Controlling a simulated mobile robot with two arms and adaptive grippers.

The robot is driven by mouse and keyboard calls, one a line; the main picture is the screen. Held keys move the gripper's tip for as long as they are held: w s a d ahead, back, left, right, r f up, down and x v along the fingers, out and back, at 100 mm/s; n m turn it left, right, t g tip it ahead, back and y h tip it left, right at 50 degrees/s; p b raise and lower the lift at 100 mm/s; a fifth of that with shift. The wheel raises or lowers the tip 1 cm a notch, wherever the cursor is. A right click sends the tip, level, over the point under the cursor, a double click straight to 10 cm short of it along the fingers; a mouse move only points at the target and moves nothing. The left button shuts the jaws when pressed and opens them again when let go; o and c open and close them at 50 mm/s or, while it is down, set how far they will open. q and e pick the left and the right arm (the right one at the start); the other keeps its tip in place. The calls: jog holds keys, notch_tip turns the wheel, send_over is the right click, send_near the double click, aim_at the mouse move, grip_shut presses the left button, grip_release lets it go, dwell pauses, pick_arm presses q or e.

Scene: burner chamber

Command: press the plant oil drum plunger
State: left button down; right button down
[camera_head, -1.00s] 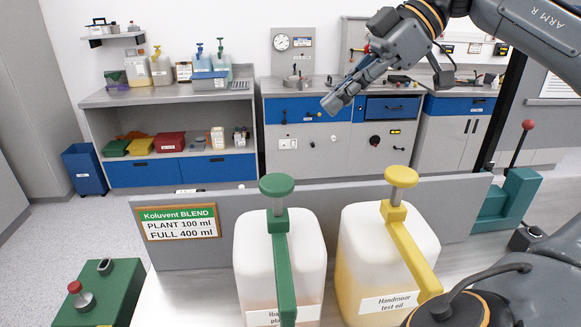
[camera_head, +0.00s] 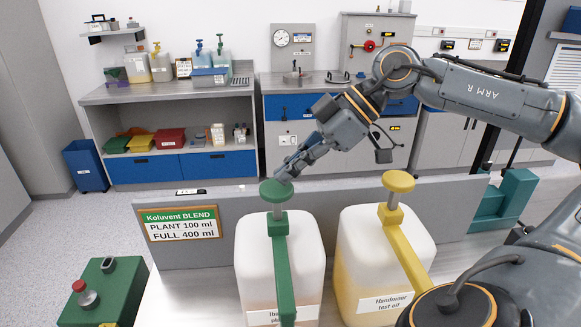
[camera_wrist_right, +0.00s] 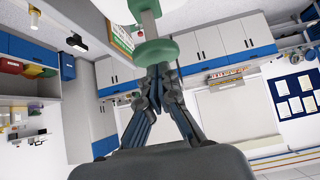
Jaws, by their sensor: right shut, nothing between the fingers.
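The plant oil drum (camera_head: 258,245) is a white translucent drum with a partly hidden label, standing at the front centre. Its green plunger (camera_head: 276,191) is upright and raised on top, above a green spout. My right gripper (camera_head: 285,176) is shut, with its fingertips at the top of the green plunger head. In the right wrist view the shut fingertips (camera_wrist_right: 158,76) overlap the edge of the green plunger head (camera_wrist_right: 157,52); I cannot tell whether they touch it. My left gripper is not in view.
A yellow-plunger drum (camera_head: 372,250) labelled "Handmoor test oil" stands close on the right. A grey partition (camera_head: 228,225) with a Koluvent Blend sign (camera_head: 180,224) runs behind the drums. A green box with a red button (camera_head: 88,297) is at the lower left.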

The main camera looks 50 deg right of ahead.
aim_at(277, 203)
jog(key=shift+f, duration=0.25)
jog(key=shift+w, duration=0.1)
notch_tip(277, 203, down, 6)
jog(key=b, duration=0.5)
jog(key=shift+r, duration=0.2)
